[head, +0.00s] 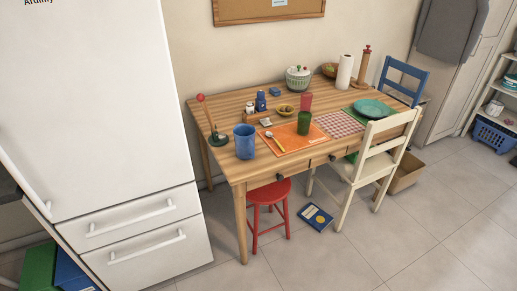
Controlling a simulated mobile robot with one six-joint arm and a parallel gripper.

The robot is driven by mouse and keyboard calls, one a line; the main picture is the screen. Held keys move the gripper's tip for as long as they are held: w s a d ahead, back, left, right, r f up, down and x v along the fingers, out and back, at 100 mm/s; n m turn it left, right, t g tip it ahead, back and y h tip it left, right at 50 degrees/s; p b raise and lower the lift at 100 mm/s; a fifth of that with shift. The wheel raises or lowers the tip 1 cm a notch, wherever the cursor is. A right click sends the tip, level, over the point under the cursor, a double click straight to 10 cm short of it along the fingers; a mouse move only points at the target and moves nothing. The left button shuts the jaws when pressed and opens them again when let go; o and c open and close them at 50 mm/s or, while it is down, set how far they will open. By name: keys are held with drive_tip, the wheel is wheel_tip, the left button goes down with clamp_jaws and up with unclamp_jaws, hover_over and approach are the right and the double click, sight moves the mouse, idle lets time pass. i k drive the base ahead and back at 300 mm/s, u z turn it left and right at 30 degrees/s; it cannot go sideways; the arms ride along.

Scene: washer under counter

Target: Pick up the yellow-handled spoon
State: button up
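A spoon (275,141) lies on the orange placemat (289,147) near the front edge of the wooden table (228,163). Its bowl points to the upper left and its handle to the lower right; the handle looks pale yellowish, but it is small in the picture. A blue cup (245,142) stands to the left of the spoon, and a green cup (304,124) stands to its right. Both are apart from it. My gripper is not in view.
A white fridge (95,105) stands left of the table. A cream chair (372,163) is at the table's right front, with a red stool (269,194) below the front edge. A blue book (315,217) lies on the floor. The floor at the lower right is clear.

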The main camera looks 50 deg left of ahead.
sight(269, 134)
drive_tip(key=z, duration=0.15)
drive_tip(key=k, duration=0.7)
drive_tip(key=u, duration=2.3)
drive_tip(key=i, duration=0.75)
